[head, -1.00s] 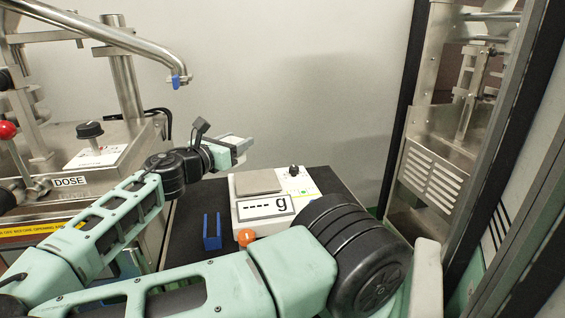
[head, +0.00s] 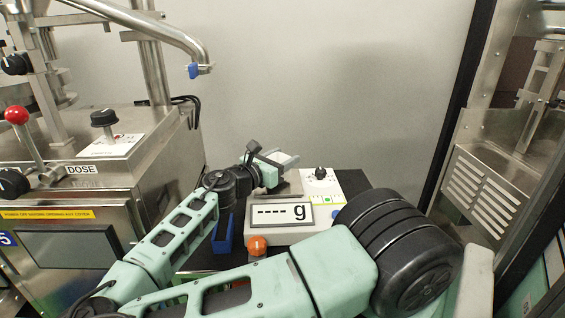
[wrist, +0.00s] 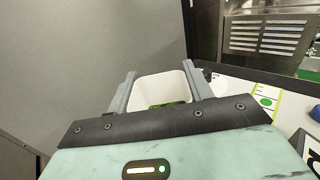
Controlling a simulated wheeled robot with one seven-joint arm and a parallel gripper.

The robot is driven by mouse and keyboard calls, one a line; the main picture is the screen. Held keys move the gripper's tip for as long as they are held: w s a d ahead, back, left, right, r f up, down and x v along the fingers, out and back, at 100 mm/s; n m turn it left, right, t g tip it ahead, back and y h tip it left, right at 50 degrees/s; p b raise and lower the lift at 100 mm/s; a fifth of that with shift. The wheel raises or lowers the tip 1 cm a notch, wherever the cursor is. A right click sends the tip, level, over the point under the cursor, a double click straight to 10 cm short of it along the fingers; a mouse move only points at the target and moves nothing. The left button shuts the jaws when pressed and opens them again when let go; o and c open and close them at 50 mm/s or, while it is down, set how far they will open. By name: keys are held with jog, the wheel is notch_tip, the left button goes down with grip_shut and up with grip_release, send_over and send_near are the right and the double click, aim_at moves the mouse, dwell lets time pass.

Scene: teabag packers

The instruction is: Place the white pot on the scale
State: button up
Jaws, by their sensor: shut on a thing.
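The white pot (wrist: 160,87) sits between the two grey fingers of my gripper (wrist: 160,74) in the wrist view. My gripper is shut on it, and something green shows inside. In the head view my gripper (head: 286,160) is at the back left of the scale (head: 322,188), in front of part of its metal plate. The pot is not clearly visible there, and I cannot tell its height above the plate. The scale display reads "---- g". A corner of the scale also shows at the right of the wrist view (wrist: 289,107).
A steel dosing machine (head: 105,185) stands at the left, its pipe reaching overhead. A blue holder (head: 222,235) and an orange-topped object (head: 257,245) are close to the scale. A steel machine with a vented panel (head: 488,190) stands at the right. A plain wall is behind.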

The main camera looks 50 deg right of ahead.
jog(key=shift+f, duration=0.5)
jog(key=shift+f, duration=0.1)
jog(key=o, duration=1)
jog(key=a, duration=0.4)
jog(key=a+b, duration=0.1)
jog(key=a, duration=0.3)
jog(key=w+a, duration=0.1)
jog(key=a, duration=0.3)
